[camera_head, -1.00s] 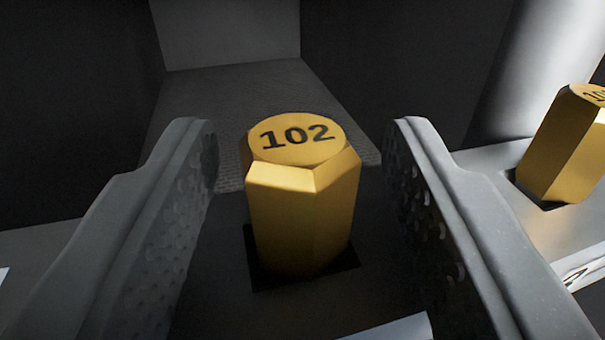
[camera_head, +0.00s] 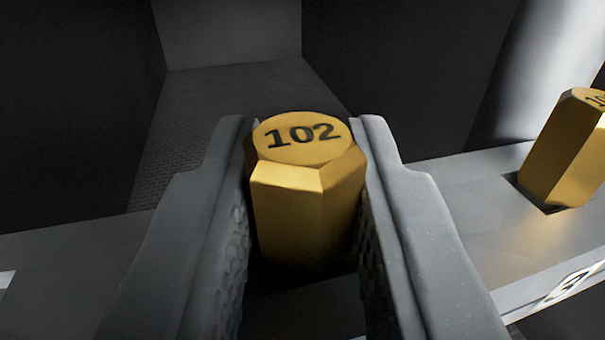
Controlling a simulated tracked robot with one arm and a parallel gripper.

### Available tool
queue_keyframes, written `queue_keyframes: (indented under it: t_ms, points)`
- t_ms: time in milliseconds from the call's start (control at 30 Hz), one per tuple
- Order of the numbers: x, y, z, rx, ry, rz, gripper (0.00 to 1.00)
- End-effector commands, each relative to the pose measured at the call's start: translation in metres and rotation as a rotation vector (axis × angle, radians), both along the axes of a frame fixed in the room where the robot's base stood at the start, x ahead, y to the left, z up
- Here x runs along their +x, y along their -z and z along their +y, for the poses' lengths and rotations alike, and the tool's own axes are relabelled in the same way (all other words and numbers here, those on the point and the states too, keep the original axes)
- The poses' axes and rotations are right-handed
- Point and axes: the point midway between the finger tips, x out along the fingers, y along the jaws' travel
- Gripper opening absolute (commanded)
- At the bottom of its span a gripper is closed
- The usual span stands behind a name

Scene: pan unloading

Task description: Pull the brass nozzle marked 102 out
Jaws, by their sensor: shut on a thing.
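The brass nozzle marked 102 (camera_head: 300,195) stands upright in the middle of the view. It is a hexagonal brass piece with a round top bearing the black number. My gripper (camera_head: 306,165) is shut on it, with one grey textured finger on its left side and one on its right. The base of the nozzle and the socket around it lie in dark shadow between the fingers, so I cannot tell how deep it sits.
A second brass nozzle (camera_head: 567,150) stands tilted in a square hole in the grey rack (camera_head: 470,200) at the right; its number is partly cut off. A pale cylinder (camera_head: 545,60) rises behind it. A dark recess with a textured floor (camera_head: 240,95) lies beyond.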

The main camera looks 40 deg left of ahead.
Motion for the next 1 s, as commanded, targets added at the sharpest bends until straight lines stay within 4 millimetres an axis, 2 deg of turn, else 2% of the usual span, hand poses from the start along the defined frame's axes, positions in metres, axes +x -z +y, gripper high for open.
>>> queue_keyframes:
  t_ms: [1000]
  points:
    - [0.0,-0.013,0.0,0.001,0.001,-0.001,0.0]
